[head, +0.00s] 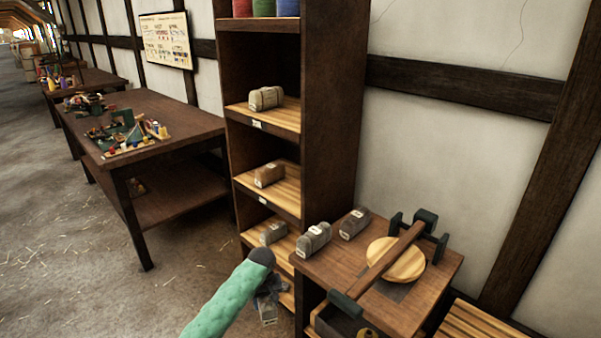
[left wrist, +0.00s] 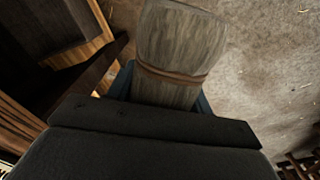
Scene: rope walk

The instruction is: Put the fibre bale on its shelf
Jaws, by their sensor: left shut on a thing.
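My left gripper (head: 268,295) hangs at the end of the green arm, in front of the lower part of the dark shelf unit (head: 331,110). It is shut on a fibre bale (head: 267,316), mostly hidden by the arm and gripper in the head view. In the left wrist view the bale (left wrist: 178,45) is grey-brown with a brown band, between the blue fingers. The shelf unit has light slatted boards; one bale (head: 266,98) sits on the upper one, a browner bale (head: 270,174) on the middle one, and a grey bale (head: 274,232) on a lower one. My right gripper is out of view.
A side table (head: 440,277) right of the shelf carries two more bales (head: 314,238) (head: 354,222) and a wooden beam device with a round plate (head: 397,259). A long workbench (head: 175,112) with coloured items stands left. Open floor (head: 70,255) lies at left.

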